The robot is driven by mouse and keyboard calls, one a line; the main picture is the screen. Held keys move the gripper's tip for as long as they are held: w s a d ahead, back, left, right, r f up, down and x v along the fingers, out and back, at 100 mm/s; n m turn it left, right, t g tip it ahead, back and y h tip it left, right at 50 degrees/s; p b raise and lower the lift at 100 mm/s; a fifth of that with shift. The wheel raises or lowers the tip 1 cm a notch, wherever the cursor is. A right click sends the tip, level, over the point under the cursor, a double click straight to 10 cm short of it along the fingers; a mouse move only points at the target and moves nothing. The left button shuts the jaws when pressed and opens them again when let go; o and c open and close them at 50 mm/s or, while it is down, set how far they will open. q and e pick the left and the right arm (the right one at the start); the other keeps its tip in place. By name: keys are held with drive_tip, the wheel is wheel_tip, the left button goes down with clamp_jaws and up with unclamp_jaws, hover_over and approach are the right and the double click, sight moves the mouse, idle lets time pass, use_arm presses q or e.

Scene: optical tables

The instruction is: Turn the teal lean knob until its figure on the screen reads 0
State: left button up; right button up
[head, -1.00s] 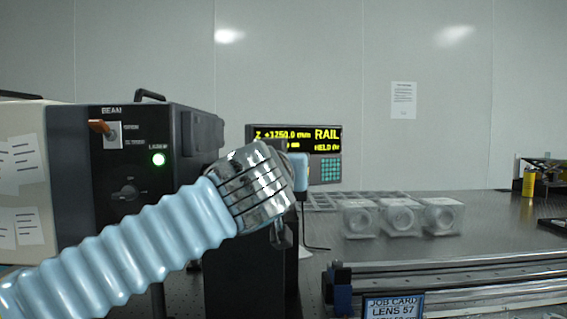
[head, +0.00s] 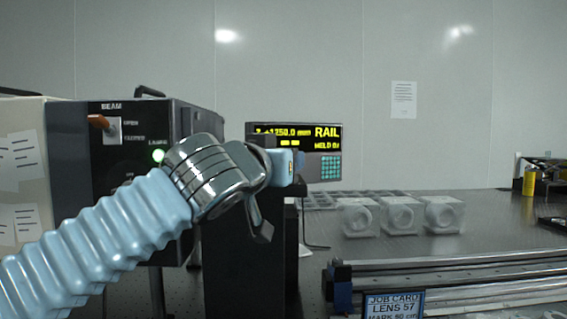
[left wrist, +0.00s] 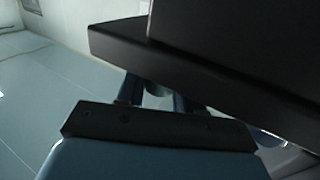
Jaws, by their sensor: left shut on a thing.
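My left gripper (head: 290,166) comes in from the left behind a pale blue sleeve and chrome wrist, in front of the screen's lower left. In the left wrist view its blue fingers (left wrist: 152,95) reach under a dark slab (left wrist: 215,80). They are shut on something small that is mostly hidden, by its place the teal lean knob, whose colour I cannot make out. The screen (head: 328,133) shows yellow figures: a top line near "Z +1250.0 mm", "RAIL" and a small "HELD" line. My gripper covers part of its lower line, so the lean figure cannot be read. My right gripper is not in view.
A dark box marked BEAM (head: 140,190) with an orange switch and lit green lamp stands left, close behind my arm. A rail (head: 450,270) and a job card (head: 393,306) lie at front right.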

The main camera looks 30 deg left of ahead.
use_arm(q)
drive_tip(key=m+h+p, duration=0.1)
drive_tip(key=h, duration=0.1)
drive_tip(key=m+h+p, duration=0.1)
drive_tip(key=shift+r+h, duration=0.3)
drive_tip(key=shift+h, duration=0.1)
drive_tip(key=shift+m+h+p, duration=0.65)
drive_tip(key=shift+m+h, duration=0.05)
drive_tip(key=shift+h, duration=0.2)
drive_tip(key=shift+f+m+h+p, duration=0.2)
drive_tip(key=shift+m+h+p, duration=0.1)
drive_tip(key=shift+m+h, duration=0.4)
drive_tip(key=shift+f+g+h, duration=0.1)
drive_tip(key=shift+g+h, duration=0.2)
drive_tip(key=shift+h, duration=0.1)
drive_tip(key=o, duration=0.9)
